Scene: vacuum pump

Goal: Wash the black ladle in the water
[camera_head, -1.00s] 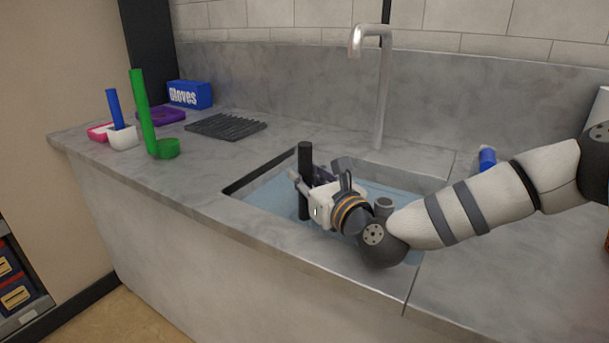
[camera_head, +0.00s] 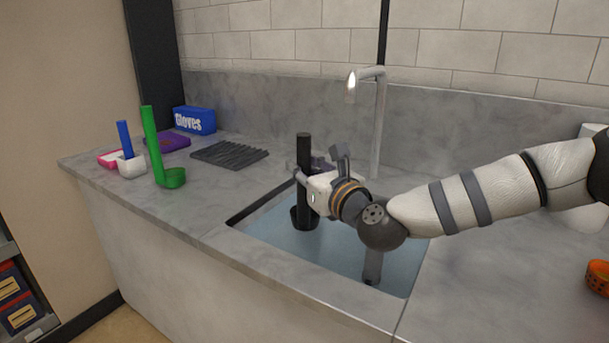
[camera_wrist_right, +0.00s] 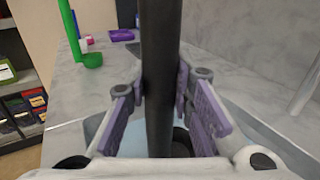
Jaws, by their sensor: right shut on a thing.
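The black ladle (camera_head: 304,152) stands upright over the sink, with its cup (camera_head: 304,218) at the lower end, above or at the water's surface; I cannot tell which. My right gripper (camera_head: 304,180) is shut on the ladle's handle, which also shows between the purple finger pads in the right wrist view (camera_wrist_right: 160,85). The water (camera_head: 340,245) is pale blue and fills the sink basin. My left gripper is not in view.
A steel faucet (camera_head: 377,120) stands behind the sink. On the counter at left are a green ladle (camera_head: 155,150), a blue-handled white ladle (camera_head: 131,165), a black ribbed mat (camera_head: 230,155), and a blue gloves box (camera_head: 194,120). An orange object (camera_head: 598,278) lies at the right edge.

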